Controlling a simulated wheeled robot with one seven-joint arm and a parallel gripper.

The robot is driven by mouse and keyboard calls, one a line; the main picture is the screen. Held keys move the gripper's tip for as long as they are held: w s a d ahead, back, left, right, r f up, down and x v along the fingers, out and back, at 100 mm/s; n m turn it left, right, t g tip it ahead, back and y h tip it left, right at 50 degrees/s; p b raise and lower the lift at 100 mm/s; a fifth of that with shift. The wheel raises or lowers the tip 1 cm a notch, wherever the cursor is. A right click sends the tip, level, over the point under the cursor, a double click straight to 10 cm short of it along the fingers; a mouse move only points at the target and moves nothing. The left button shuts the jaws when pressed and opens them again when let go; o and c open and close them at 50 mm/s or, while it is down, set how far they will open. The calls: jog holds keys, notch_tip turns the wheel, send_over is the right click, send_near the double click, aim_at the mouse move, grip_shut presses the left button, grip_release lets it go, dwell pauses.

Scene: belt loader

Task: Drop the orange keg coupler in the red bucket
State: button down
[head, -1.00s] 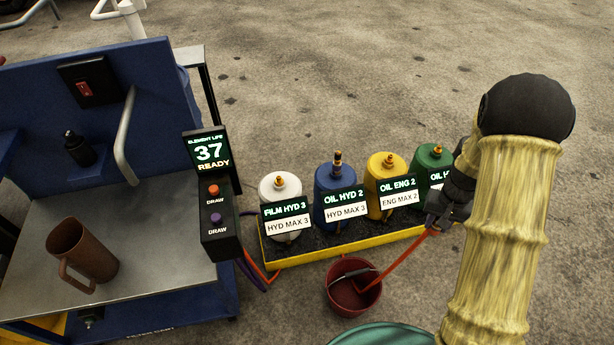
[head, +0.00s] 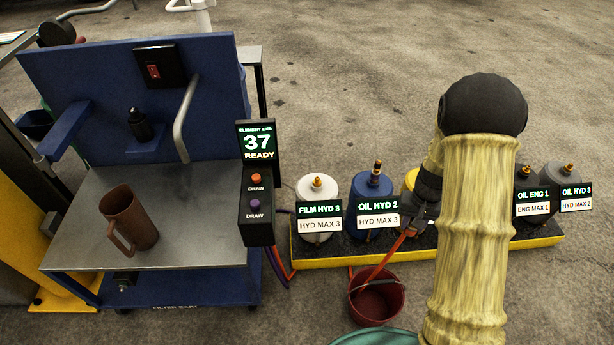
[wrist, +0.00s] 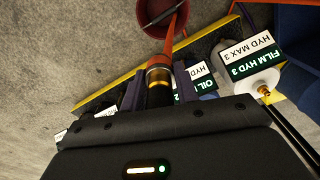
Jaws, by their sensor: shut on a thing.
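The orange keg coupler (wrist: 158,80), dark with a brass band and an orange end, is between my gripper's fingers (wrist: 157,92) in the wrist view. My gripper (head: 418,215) is shut on it, in front of the yellow canister in the head view; there the coupler is mostly hidden by the gripper. An orange-red hose (head: 386,262) runs from the coupler down to the red bucket (head: 392,304). The bucket stands on the floor, below and left of my gripper. It also shows at the top of the wrist view (wrist: 148,32).
Labelled canisters, including a white one (head: 310,190) and a blue one (head: 366,186), stand on a yellow-edged tray (head: 330,262) behind the bucket. A blue cart (head: 210,100) with a brown mug (head: 140,228) is at left. A green rounded thing (head: 375,338) lies before the bucket.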

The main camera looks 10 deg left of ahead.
dwell(0.3)
notch_tip(320, 180, down, 22)
jog(key=s+n+b, duration=0.2)
jog(key=n+b, duration=0.1)
jog(key=b, duration=1.7)
jog(key=shift+s+n, duration=0.25)
jog(key=shift+n, duration=0.05)
jog(key=shift+r, duration=0.1)
notch_tip(320, 180, down, 6)
jog(key=b, duration=0.6)
jog(key=shift+w, duration=0.15)
jog(key=shift+a, duration=0.15)
jog(key=c, duration=1)
grip_release()
